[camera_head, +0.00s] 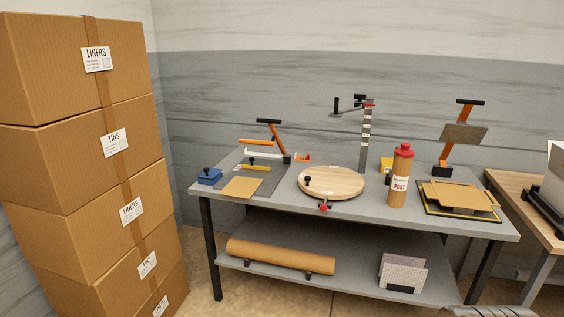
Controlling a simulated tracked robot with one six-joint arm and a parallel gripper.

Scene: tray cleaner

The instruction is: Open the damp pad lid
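A small blue box (209,177) with a dark knob on top sits at the left end of the grey workbench. It looks shut and may be the damp pad with its lid, but no label is readable on it. My gripper is not in view, and nothing is seen touching the box.
The grey workbench (285,214) also holds a tan sheet (242,187), a round wooden board (331,183), a red-capped bottle (400,177) and a tray of flat boards (460,198). Stacked cartons (75,165) stand left. A wooden table (522,195) stands right.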

